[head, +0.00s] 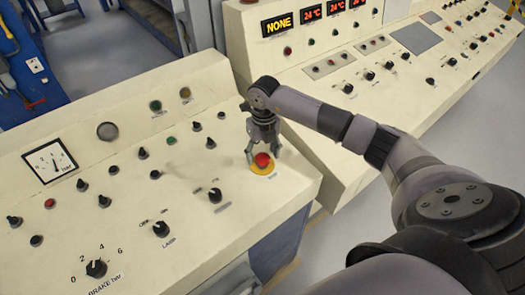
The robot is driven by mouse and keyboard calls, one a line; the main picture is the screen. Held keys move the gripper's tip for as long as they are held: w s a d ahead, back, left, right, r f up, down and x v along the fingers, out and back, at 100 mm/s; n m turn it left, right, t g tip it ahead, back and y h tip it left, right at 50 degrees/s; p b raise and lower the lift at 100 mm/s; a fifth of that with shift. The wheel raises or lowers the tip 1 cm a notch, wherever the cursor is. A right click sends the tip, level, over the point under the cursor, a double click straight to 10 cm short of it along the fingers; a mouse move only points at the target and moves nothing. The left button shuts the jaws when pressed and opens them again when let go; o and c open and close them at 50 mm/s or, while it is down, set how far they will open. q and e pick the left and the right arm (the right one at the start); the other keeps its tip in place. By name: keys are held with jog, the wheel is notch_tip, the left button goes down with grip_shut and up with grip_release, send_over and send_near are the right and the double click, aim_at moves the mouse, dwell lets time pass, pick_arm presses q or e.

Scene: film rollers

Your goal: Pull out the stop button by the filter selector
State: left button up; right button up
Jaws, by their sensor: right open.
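The stop button (262,160) is a red mushroom head on a yellow round base, near the right end of the cream control panel. My right gripper (263,153) points down over it from above. Its fingers are open, one on each side of the red head. I cannot tell whether they touch it. A black selector knob (215,195) stands to the left of the button; its label is too small to read, so I cannot tell if it is the filter selector. My left gripper is not in view.
The near panel (200,255) carries several black knobs, a lamp knob (161,229), a brake knob (96,268) and a dial gauge (50,161). A second console (300,100) with red displays stands behind. Grey floor (325,250) shows beyond the panel's right end.

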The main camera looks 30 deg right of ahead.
jog(key=shift+f, duration=0.25)
grip_shut()
dwell(0.7)
